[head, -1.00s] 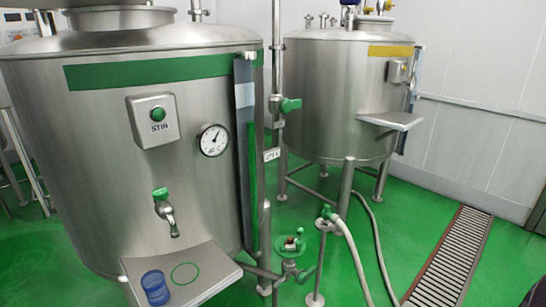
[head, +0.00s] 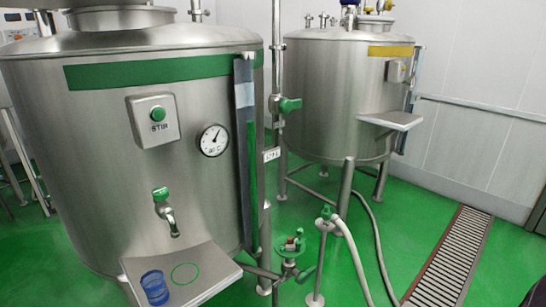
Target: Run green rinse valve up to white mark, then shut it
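A green-handled valve (head: 290,105) sits on the vertical pipe right of the near steel tank (head: 95,150). A second green-topped valve (head: 327,213) stands low on a post with a pale hose, and a green ring-shaped fitting (head: 290,246) sits by the tank outlet. I cannot tell for sure which is the rinse valve. A tall level strip (head: 246,150) runs down the tank's right side, grey above and green lower down. Neither of my grippers is in view.
A yellow-banded tank (head: 345,100) stands behind. The hose (head: 352,255) crosses the green floor near a drain grate (head: 450,258).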

